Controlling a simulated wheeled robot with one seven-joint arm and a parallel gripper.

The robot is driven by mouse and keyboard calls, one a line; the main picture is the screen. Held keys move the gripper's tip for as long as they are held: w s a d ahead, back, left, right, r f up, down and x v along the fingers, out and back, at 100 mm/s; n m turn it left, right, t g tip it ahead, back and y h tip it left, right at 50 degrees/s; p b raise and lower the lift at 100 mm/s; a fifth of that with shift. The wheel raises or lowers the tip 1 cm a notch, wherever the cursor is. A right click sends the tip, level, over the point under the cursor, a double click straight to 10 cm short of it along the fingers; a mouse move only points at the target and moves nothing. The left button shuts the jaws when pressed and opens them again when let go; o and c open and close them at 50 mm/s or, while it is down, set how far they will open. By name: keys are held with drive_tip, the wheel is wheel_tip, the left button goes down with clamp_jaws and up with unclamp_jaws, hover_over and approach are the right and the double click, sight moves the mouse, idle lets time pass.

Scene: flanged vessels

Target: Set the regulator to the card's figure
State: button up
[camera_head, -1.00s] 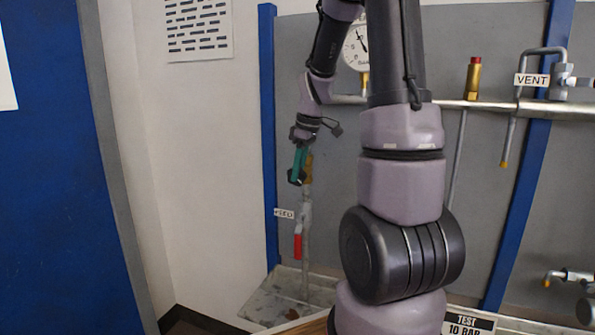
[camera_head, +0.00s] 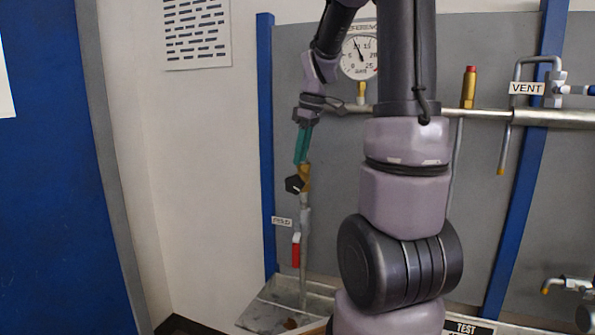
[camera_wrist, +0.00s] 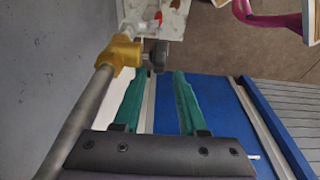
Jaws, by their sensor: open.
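The brass regulator (camera_head: 305,174) sits on the upright pipe at the left of the panel, with its black knob (camera_head: 293,184) facing left. My gripper (camera_head: 300,161), with green fingers, is just above the knob. In the wrist view my gripper (camera_wrist: 159,76) is open and empty. The regulator's brass body (camera_wrist: 122,52) lies left of the fingers, and its knob (camera_wrist: 156,54) is just beyond the tips, nearer the left finger. The round gauge (camera_head: 359,57) has its needle pointing up and slightly left, near 10. The card (camera_head: 466,328) is cut off, showing "TEST".
A red-handled valve (camera_head: 296,250) is below the regulator, beside a small label (camera_head: 282,221). A tray (camera_head: 262,315) lies under the pipe. A horizontal pipe (camera_head: 485,113) carries a red-topped brass fitting (camera_head: 469,88) and the VENT line (camera_head: 526,88).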

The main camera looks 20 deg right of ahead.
drive_tip(key=shift+s+d+r, duration=0.15)
drive_tip(key=shift+r, duration=0.7)
drive_tip(key=shift+s+d+r, duration=0.1)
drive_tip(key=shift+r, duration=0.75)
drive_tip(key=s+a+r+m+t, duration=0.2)
drive_tip(key=s+a+m, duration=0.3)
drive_tip(key=s, duration=0.3)
drive_tip(key=s+a+r+m+t, duration=0.3)
drive_tip(key=s+a+m, duration=0.1)
drive_tip(key=s+m, duration=0.4)
drive_tip(key=shift+s+a+t, duration=0.3)
drive_tip(key=shift+s+a, duration=0.05)
